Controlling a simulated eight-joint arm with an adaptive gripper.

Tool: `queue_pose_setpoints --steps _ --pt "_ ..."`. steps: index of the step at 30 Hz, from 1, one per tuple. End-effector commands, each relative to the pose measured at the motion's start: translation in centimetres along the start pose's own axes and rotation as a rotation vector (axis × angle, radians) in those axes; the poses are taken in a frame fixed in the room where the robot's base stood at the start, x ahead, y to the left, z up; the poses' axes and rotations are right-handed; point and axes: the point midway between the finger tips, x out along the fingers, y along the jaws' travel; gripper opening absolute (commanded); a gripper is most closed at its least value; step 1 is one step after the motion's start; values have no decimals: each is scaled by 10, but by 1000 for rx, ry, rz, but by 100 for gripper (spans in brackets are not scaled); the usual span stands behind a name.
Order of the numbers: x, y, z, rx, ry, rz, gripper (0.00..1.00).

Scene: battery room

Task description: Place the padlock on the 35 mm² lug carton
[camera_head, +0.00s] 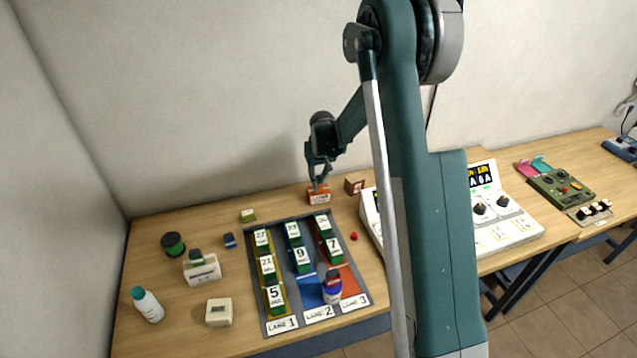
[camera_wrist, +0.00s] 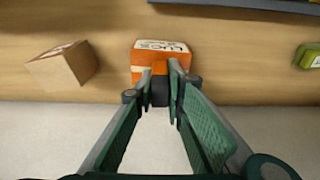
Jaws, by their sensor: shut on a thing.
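My gripper (camera_head: 318,183) points down over an orange carton (camera_head: 319,197) at the back of the table. In the wrist view my gripper (camera_wrist: 161,80) is shut on a small dark thing, which I take to be the padlock (camera_wrist: 160,93). The orange carton (camera_wrist: 152,52) lies beyond the fingertips, with a white label on top reading "LUGS"; its size line is too small to read. The padlock is mostly hidden between the fingers, and I cannot tell whether it touches the carton.
A brown carton (camera_head: 354,187) stands right of the orange one; it also shows in the wrist view (camera_wrist: 62,66). A lane board (camera_head: 315,238) with numbered green blocks lies in front. A green-yellow block (camera_head: 248,215) sits to the left. A white control panel (camera_head: 503,215) stands to the right.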

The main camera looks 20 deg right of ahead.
Motion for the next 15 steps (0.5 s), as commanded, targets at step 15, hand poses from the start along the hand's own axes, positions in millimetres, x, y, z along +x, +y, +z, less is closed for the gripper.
queue_pose_setpoints --steps 15 --pt "0 0 0 0 0 0 28"
